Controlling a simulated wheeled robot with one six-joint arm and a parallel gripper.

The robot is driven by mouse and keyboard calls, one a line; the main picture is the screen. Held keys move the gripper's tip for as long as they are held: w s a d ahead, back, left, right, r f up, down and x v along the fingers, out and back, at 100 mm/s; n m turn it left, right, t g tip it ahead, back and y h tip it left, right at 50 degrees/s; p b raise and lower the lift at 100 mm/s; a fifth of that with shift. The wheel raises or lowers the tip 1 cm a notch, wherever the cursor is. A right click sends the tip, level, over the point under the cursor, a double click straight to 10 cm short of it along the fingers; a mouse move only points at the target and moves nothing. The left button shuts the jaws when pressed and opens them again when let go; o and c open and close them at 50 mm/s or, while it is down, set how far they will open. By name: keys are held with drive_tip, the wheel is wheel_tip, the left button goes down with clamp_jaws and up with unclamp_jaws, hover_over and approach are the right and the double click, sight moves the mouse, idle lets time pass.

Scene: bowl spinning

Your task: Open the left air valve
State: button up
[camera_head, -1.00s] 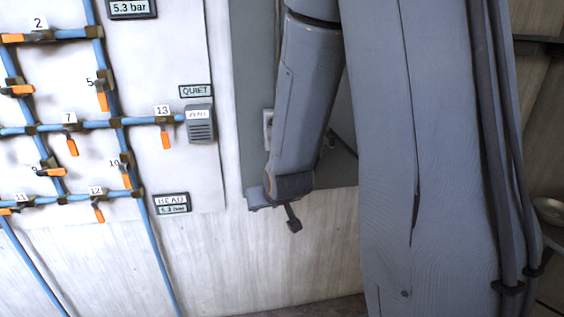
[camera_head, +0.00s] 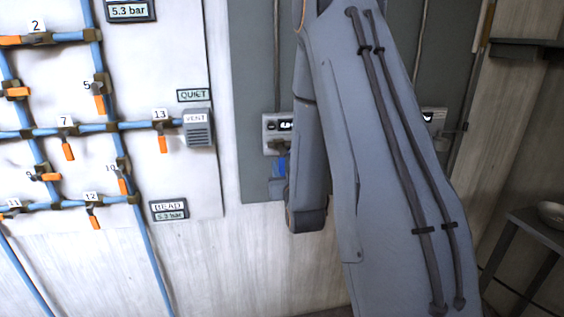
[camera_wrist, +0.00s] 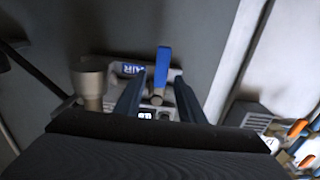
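The left air valve is a small grey unit with a lit display (camera_head: 272,127) on the grey wall panel, partly hidden by my arm in the head view. Its blue handle (camera_head: 281,164) hangs below it. In the wrist view the blue handle (camera_wrist: 163,65) shows beside a blue AIR label (camera_wrist: 131,69), with the display near the fingers' base. My gripper (camera_wrist: 159,77) is open, one finger on each side of the handle in this view, with gaps showing. I cannot tell whether the fingertips reach its depth. In the head view the gripper is hidden behind my arm.
A second unit with a display (camera_head: 434,116) is on the panel to the right, partly behind my arm. A pipe board (camera_head: 190,60) with blue pipes and orange-handled valves is at left. A tan metal cylinder (camera_wrist: 91,82) stands beside the left finger in the wrist view.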

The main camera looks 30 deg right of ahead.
sight(282, 163)
drive_tip(key=shift+p+x, duration=0.4)
drive_tip(key=shift+x, duration=1.45)
clamp_jaws()
